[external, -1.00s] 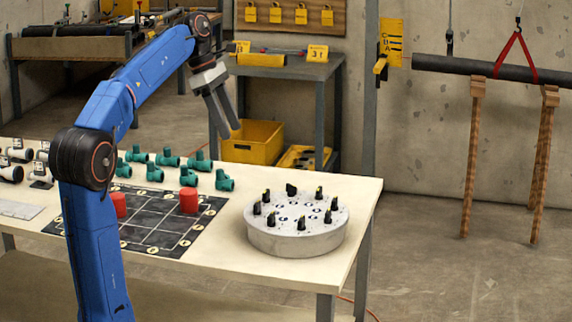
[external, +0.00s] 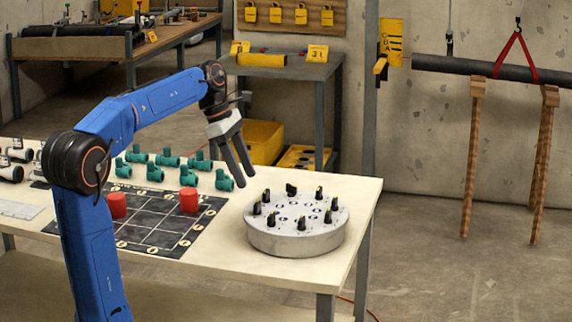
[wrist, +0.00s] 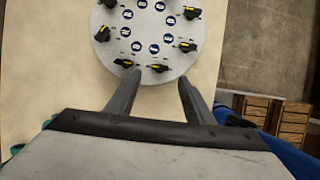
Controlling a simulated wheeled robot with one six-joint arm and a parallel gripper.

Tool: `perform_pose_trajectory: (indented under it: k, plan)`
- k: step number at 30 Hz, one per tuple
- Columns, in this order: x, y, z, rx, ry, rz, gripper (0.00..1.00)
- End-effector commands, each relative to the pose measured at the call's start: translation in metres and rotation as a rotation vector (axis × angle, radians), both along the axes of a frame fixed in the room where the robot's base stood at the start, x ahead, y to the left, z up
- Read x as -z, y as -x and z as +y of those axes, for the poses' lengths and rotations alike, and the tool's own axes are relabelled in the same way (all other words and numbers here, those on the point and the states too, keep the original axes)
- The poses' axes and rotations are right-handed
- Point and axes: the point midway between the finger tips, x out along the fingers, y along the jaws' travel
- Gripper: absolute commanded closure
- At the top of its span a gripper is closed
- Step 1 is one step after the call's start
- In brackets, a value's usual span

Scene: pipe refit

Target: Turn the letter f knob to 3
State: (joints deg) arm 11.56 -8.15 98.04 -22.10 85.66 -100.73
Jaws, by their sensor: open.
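A round grey dial unit (external: 296,240) stands on the right part of the white table. Several black knobs with yellow pointer marks ring its top, around dark round labels. The labels are too small to read, so I cannot tell which knob is letter f. In the wrist view the dial unit (wrist: 150,74) is at the top, partly cut off by the frame edge. My gripper (external: 246,182) is open and empty, above and just left of the dial unit in the external view.
A dark grid board (external: 150,237) with two red cylinders (external: 189,201) lies left of the dial unit. Several green pipe fittings (external: 155,172) stand behind it. The white tabletop (external: 330,275) is bare around the dial unit.

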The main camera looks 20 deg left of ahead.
Motion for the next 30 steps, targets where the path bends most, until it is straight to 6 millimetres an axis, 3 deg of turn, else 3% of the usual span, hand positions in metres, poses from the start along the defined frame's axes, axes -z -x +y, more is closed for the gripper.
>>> perform_pose_trajectory:
  k: [6, 12, 26, 30]
  plan:
    - [0.036, 0.001, -0.015, 0.002, -0.001, 0.004, 0.52]
    - [0.059, 0.0, -0.024, 0.001, -0.001, 0.003, 0.52]
    - [0.07, 0.0, -0.029, 0.0, 0.0, 0.001, 0.52]
    - [0.07, 0.0, -0.029, 0.0, 0.0, 0.001, 0.81]
